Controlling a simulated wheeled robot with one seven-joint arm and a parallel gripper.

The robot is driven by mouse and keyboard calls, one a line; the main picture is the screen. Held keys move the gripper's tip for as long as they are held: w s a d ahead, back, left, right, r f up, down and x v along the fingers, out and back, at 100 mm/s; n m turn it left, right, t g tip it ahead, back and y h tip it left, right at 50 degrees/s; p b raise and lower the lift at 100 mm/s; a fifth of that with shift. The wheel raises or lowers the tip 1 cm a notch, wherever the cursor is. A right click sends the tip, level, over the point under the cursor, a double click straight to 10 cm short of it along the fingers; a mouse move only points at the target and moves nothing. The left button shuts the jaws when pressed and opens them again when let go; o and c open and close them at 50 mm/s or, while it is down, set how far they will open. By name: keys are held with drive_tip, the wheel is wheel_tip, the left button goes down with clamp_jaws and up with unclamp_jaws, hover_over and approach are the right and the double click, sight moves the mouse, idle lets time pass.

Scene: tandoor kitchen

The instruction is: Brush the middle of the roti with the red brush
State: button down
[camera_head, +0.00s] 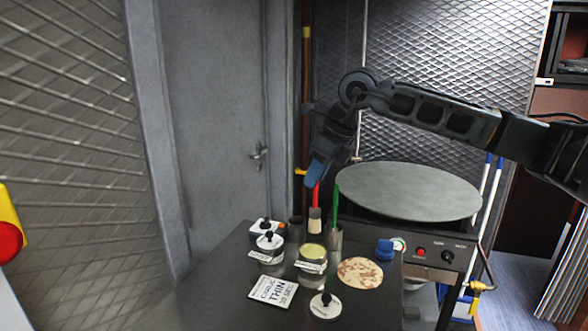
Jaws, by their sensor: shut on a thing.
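My gripper (317,178), with blue fingertips, points down above the back of the dark counter. It is shut on the upper end of the red brush (316,195). The brush hangs about upright, with its pale head (314,219) down; I cannot tell whether it is clear of the containers behind it. The roti (360,272), a pale round with brown spots, lies flat on the counter, to the right of and nearer than the brush. Nothing covers the roti.
A green-handled brush (336,205) stands in a metal cup (334,238), right of the red one. A dark cup (296,228) stands to the left. A large round griddle (410,190) is behind.

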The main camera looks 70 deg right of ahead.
sight(315, 206)
drive_tip(key=shift+w+f, duration=0.15)
drive_tip(key=shift+f+b, duration=0.3)
drive_tip(key=shift+f, duration=2.5)
drive_tip(key=shift+f+b, duration=0.7)
drive_tip(key=shift+b, duration=0.55)
idle(1.6)
drive_tip(key=shift+r+p, duration=0.7)
drive_tip(key=shift+r, duration=2.95)
